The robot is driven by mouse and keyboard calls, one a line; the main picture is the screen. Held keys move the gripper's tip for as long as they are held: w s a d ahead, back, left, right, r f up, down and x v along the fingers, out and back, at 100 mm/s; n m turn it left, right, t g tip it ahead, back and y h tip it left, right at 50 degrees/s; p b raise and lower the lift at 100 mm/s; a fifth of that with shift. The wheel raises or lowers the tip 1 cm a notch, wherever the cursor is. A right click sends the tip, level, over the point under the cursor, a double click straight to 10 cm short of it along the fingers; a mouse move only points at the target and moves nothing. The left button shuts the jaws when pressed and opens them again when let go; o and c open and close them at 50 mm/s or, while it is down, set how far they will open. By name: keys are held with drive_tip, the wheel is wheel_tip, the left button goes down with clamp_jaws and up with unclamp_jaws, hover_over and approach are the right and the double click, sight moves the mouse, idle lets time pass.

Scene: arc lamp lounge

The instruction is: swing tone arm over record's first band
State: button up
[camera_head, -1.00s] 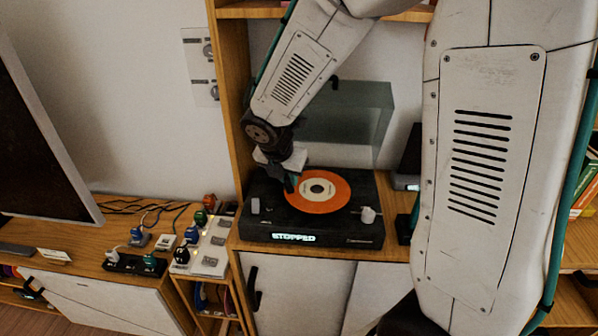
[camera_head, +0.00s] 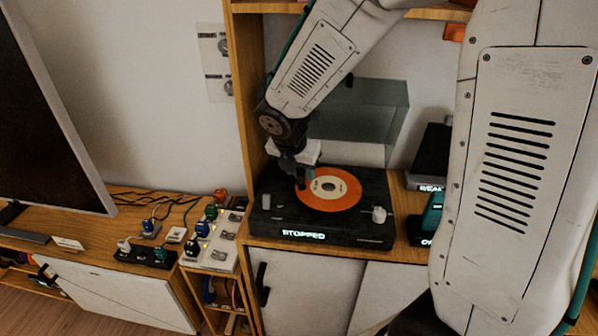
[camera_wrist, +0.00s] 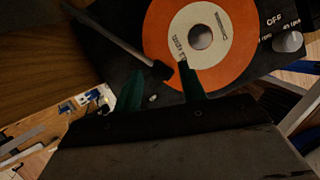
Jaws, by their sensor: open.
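The black turntable (camera_head: 345,239) stands on the wooden cabinet, and its display reads STOPPED. An orange record (camera_head: 349,200) with a cream label lies on its platter; the record (camera_wrist: 155,40) also shows in the wrist view. My gripper (camera_head: 301,183) is low over the record's left edge. In the wrist view my gripper (camera_wrist: 160,67) is open, with two teal fingers. In the head view my arm hides the tone arm.
A pale knob (camera_head: 379,215) is at the turntable's right front. A tinted lid (camera_head: 365,105) stands raised behind it. A wooden post (camera_head: 246,100) stands close to the left. Plugs and a white power strip (camera_head: 222,245) are at the left; dark devices (camera_head: 433,155) are at the right.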

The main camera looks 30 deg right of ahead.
drive_tip(key=v, duration=0.6)
drive_tip(key=shift+r, duration=0.4)
drive_tip(key=shift+a, duration=0.1)
drive_tip(key=s+d+r+m+y, duration=0.1)
drive_tip(key=s+r+m, duration=0.2)
drive_tip(key=s+m, duration=0.9)
drive_tip(key=s+r+m+g+y, duration=0.1)
drive_tip(key=s+r+m, duration=0.3)
drive_tip(key=s+m, duration=0.9)
drive_tip(key=shift+d+m+g+y, duration=0.3)
drive_tip(key=shift+d+m+y, duration=0.15)
drive_tip(key=shift+y, duration=0.35)
